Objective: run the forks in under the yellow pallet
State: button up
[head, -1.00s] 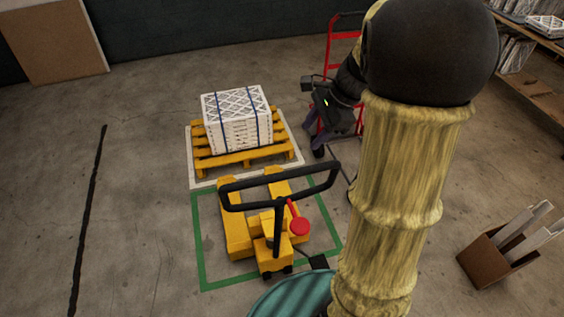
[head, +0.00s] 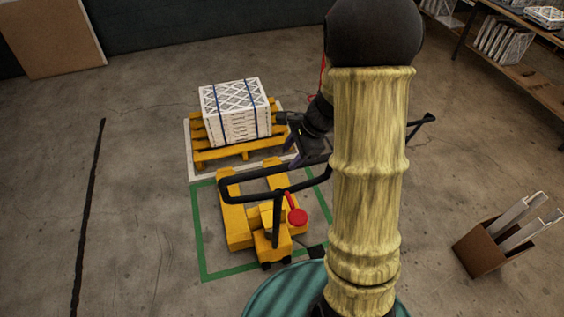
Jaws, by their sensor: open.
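The yellow pallet (head: 243,154) lies inside a white floor outline and carries a strapped stack of white boxed filters (head: 235,112). The yellow pallet jack (head: 268,232) stands in front of it in a green floor outline. Its forks (head: 232,215) point at the pallet, with the tips just short of its near side, not under it. The jack's black loop handle (head: 262,197) is raised, with a red knob (head: 297,216) beside its shaft. My gripper (head: 294,158) is open and empty, above the handle's far right part; whether it touches the handle is unclear. My arm hides the handle's right surroundings.
A red hand truck (head: 323,75) stands behind my arm, mostly hidden. A brown box with white pieces (head: 484,250) stands at the right. Shelving (head: 520,60) lines the back right, and a brown board (head: 52,38) leans at the back left. The left floor is clear.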

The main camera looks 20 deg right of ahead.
aim_at(282, 166)
jog(key=x, duration=0.4)
jog(key=shift+a+f, duration=0.15)
jog(key=shift+f, duration=0.75)
jog(key=shift+a, duration=0.1)
jog(key=shift+c, duration=1.4)
grip_shut()
jog(key=shift+a, duration=0.1)
